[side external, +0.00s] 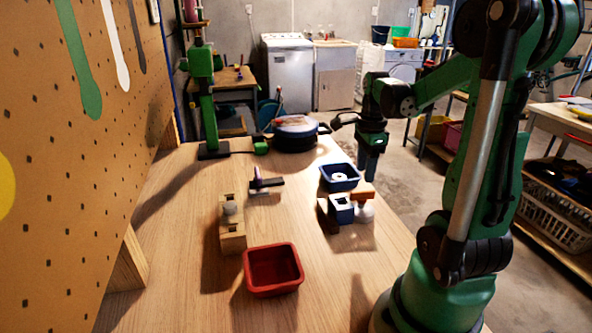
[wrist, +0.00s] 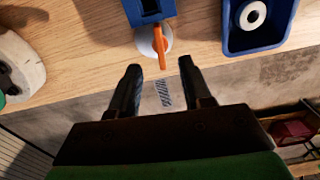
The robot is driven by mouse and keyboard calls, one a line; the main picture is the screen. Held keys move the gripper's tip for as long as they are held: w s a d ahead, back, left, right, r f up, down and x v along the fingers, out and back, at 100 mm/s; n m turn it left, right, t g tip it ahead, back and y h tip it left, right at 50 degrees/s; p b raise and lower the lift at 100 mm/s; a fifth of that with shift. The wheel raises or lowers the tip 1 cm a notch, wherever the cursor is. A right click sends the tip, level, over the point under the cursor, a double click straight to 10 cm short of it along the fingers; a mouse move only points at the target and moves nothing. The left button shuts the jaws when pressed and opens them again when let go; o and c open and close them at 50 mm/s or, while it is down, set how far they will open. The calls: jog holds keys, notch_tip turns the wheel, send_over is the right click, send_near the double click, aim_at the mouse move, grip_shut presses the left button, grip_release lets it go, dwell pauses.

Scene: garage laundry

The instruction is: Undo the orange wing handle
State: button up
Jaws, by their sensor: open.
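The orange wing handle (wrist: 161,48) is a thin bar in front of a round white part (wrist: 146,43) on a blue block (wrist: 148,10), at the top middle of the wrist view. In the side view the orange handle (side external: 362,195) shows at the table's right edge, beside the blue block (side external: 341,210). My gripper (wrist: 160,68) is open and empty, its fingertips just short of the handle, one to either side of its line. In the side view my gripper (side external: 371,172) hangs beyond the handle; whether it touches anything there is unclear.
A blue tray (side external: 339,178) holding a white ring stands close behind the block. A red tray (side external: 273,270), wooden blocks (side external: 231,238) and a dark bar (side external: 267,184) stand on the table. A round pot (side external: 295,137) is farther back. The table's middle is clear.

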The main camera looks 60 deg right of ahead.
aim_at(363, 191)
jog(key=shift+s+d+f, duration=0.15)
jog(key=shift+f, duration=2.7)
grip_shut()
